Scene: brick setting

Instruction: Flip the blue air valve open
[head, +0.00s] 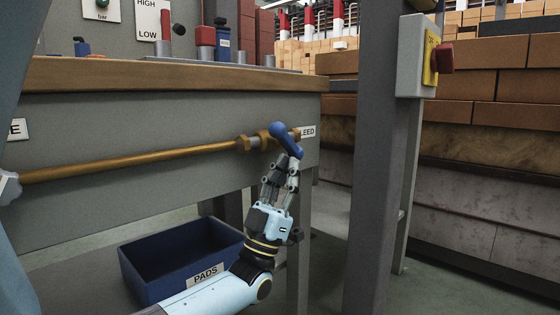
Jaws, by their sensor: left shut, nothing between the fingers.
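The blue valve handle (287,139) sits on a brass valve body (252,142) at the right end of a brass pipe (130,160) along the bench front. The handle slants from upper left to lower right, across the pipe line. My left gripper (283,163) is shut and empty, pointing up just below the handle's lower end. Its fingertips are very close to the handle; I cannot tell whether they touch. The handle partly covers a label ending in "LEED" (308,132). My right gripper is not in view.
A blue bin marked PADS (150,290) stands on the floor below the bench, beside my left arm. A grey post (370,150) with a red button box (415,60) stands to the right. The wooden bench top (170,74) overhangs the pipe. Brick stacks (495,85) are behind.

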